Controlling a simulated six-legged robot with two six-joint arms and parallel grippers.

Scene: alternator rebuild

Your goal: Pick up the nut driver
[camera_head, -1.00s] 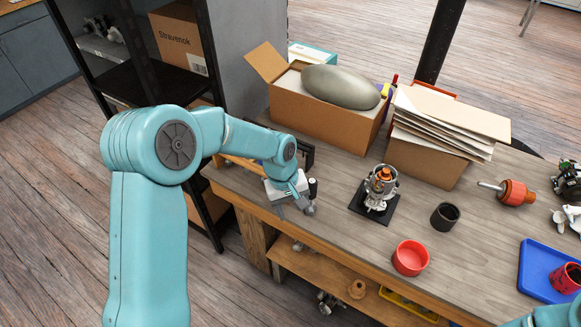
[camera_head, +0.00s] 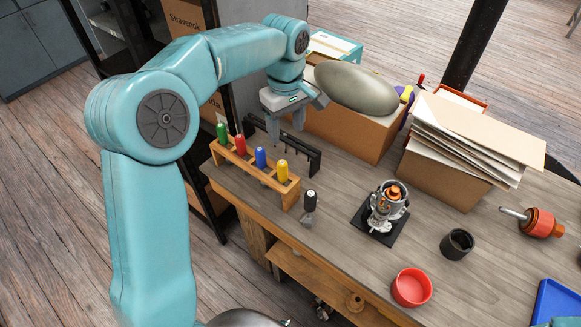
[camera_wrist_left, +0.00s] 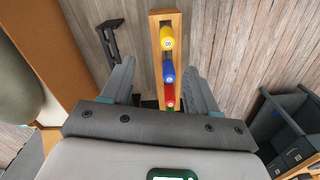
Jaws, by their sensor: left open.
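A wooden rack (camera_head: 240,165) on the near left of the bench holds upright tools with green (camera_head: 222,133), red (camera_head: 240,145), blue (camera_head: 261,157) and yellow (camera_head: 282,171) handles. I cannot tell from the handles which one is the nut driver; the shafts are mostly hidden. My left gripper (camera_head: 286,128) is open and empty, above and behind the rack, fingers pointing down. In the left wrist view, the yellow (camera_wrist_left: 167,38), blue (camera_wrist_left: 169,72) and red (camera_wrist_left: 170,95) handles show between and beyond the open fingers (camera_wrist_left: 160,75). My right gripper is out of view.
A black bracket-like holder (camera_head: 300,150) stands behind the rack. A black-handled tool (camera_head: 310,201) stands beside its right end. A cardboard box (camera_head: 345,132) bearing a grey oval object (camera_head: 356,88) is close right of the gripper. The bench centre holds an alternator part (camera_head: 388,203).

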